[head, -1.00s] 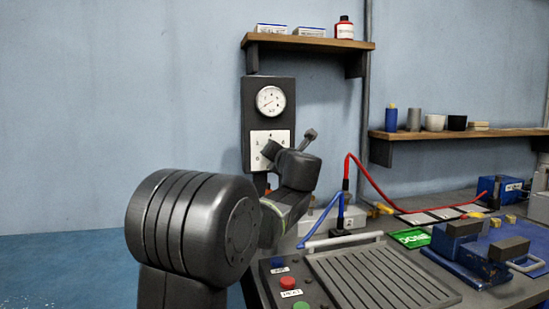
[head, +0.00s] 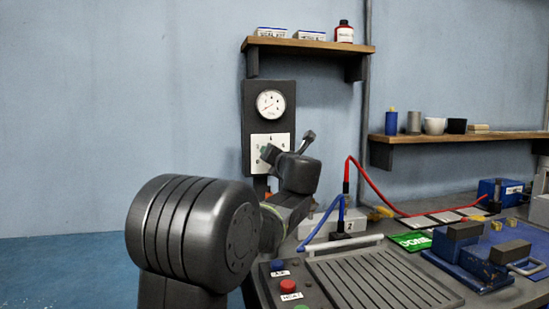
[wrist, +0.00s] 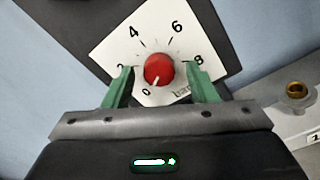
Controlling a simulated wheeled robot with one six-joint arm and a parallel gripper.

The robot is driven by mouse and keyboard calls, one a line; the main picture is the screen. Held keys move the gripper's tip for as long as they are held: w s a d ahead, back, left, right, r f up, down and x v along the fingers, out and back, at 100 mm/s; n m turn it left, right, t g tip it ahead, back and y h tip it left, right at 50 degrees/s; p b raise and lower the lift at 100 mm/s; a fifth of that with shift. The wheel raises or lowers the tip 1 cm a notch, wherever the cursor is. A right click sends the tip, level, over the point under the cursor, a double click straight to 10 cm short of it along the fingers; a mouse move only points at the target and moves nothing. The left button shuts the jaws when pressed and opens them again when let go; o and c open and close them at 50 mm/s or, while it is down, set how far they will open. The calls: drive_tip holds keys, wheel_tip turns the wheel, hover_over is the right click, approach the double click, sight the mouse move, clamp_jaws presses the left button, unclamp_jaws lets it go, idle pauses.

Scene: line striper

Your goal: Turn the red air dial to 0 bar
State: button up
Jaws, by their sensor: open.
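The red air dial (wrist: 158,68) is a round knob on a white scale plate (wrist: 112,47) marked 0, 2, 4, 6, 8 and "bar". A small pale pointer at the knob's lower left points toward the 0. My gripper (wrist: 158,74) is open, with one green finger on each side of the knob. Gaps show between the fingers and the knob, and I cannot see any contact. In the head view my gripper (head: 268,153) is in front of the scale plate (head: 256,140) and hides the knob.
A round gauge (head: 271,104) is above the plate on the dark panel (head: 250,110). A wooden shelf (head: 310,45) is above. To the right are red (head: 370,178) and blue (head: 322,222) hoses and the bench with a grooved plate (head: 380,280).

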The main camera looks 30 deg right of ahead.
drive_tip(key=v, duration=1.4)
drive_tip(key=shift+w+d, duration=0.1)
drive_tip(key=x, duration=1.3)
drive_tip(key=shift+w, duration=0.4)
